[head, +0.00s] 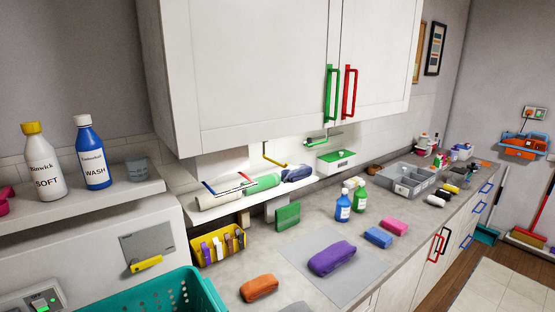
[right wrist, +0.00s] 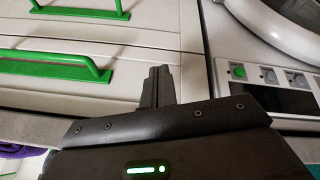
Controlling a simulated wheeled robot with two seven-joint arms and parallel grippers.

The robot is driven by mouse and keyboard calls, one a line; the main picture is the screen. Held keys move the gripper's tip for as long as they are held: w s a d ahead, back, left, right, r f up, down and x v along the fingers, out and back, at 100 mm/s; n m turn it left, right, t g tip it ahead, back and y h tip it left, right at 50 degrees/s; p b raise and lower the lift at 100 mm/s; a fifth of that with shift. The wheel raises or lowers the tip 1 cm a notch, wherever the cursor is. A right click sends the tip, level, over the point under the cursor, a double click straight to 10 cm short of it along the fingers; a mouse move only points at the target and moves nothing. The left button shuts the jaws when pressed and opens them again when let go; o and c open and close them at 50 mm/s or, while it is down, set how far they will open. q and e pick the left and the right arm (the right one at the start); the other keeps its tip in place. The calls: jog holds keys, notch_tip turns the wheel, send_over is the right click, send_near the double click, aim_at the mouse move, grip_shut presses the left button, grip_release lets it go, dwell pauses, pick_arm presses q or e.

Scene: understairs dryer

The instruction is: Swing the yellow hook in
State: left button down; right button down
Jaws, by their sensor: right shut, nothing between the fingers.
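The yellow hook (head: 275,159) is a thin bent bar hanging below the white wall cupboard, above the back of the worktop. Its lower arm points to the right in the head view, above the rolled towels on the narrow shelf. My right gripper (right wrist: 158,84) shows only in the right wrist view, shut with nothing between its fingers. It is in front of pale drawer fronts, and the hook is not in that view. My left gripper is in neither view.
The wall cupboard (head: 250,70) overhangs the worktop (head: 300,240). Rolled towels (head: 262,183) lie on the shelf beneath the hook. Spray bottles (head: 343,206), sponges and a teal basket (head: 165,298) stand nearby. The right wrist view shows green drawer handles (right wrist: 60,70) and an appliance panel (right wrist: 270,76).

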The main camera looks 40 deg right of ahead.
notch_tip(320, 180, up, 12)
jog(key=r+t+p, duration=0.1)
jog(key=w+d+r+n+t+h, duration=0.1)
jog(key=w+d+r+n+t, duration=0.2)
jog(key=w+r, duration=0.6)
jog(key=w+d+r+n+t+h, duration=0.1)
jog(key=w+d+r+n+t, duration=0.25)
jog(key=w+r, duration=0.6)
jog(key=d+r+n+t, duration=0.1)
jog(key=d+r+t, duration=0.1)
jog(key=r, duration=0.7)
jog(key=w+d+r+n+t+h, duration=0.1)
jog(key=d+r+n+t, duration=0.1)
jog(key=r, duration=0.7)
jog(key=shift+w+d+r, duration=0.2)
jog(key=shift+d+r, duration=0.05)
jog(key=shift+r, duration=0.15)
jog(key=shift+w, duration=0.1)
